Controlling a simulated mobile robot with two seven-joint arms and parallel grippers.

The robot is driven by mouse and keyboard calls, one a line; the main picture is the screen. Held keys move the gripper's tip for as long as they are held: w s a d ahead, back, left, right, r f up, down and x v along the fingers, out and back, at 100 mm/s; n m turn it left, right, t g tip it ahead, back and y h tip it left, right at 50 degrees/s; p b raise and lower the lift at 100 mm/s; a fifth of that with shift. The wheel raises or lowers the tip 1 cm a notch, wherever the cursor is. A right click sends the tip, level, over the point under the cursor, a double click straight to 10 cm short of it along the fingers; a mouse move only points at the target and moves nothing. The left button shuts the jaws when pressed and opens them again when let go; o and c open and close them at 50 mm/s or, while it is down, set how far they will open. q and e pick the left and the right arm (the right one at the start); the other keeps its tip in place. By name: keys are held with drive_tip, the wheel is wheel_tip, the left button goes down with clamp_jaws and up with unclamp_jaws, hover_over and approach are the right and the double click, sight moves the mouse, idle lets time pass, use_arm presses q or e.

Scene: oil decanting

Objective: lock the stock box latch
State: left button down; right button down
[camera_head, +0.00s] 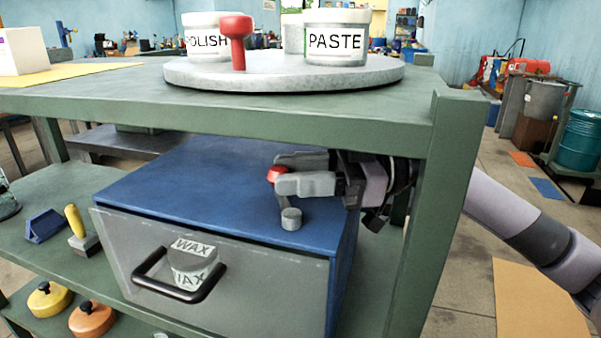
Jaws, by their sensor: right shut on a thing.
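The stock box (190,170) is a blue box on the shelf under the green table top. Its grey front panel (270,290) carries a black bar handle (170,291). A red knob (276,175), apparently the latch's, is at the box's top. My right gripper (277,174) reaches in from the right under the table top and is shut on the red knob, one finger on each side. The fingers hide most of the knob and whatever is below it. A short grey peg (291,218) stands on the box top just in front of the fingers. My left gripper is not in view.
A green post (432,220) stands right of the box, close to my right arm. On the table top (110,98), a round grey turntable (285,82) bears paste and polish tins and a red-knobbed peg.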

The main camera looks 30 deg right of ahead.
idle(0.3)
drive_tip(key=c, duration=0.8)
unclamp_jaws()
drive_tip(key=shift+s+d+f+b, duration=0.15)
drive_tip(key=shift+s+d+b, duration=0.05)
drive_tip(key=shift+d+b, duration=0.3)
drive_tip(key=b+v, duration=0.1)
drive_tip(key=v, duration=0.2)
drive_tip(key=shift+d+b, duration=0.3)
drive_tip(key=shift+b+v, duration=0.35)
drive_tip(key=shift+v, duration=0.6)
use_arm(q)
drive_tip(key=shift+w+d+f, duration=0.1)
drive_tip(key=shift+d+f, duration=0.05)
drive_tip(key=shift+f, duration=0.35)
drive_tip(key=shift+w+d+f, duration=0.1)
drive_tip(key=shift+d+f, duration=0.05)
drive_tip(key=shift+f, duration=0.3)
use_arm(e)
drive_tip(key=shift+s+d, duration=0.2)
drive_tip(key=shift+d, duration=0.05)
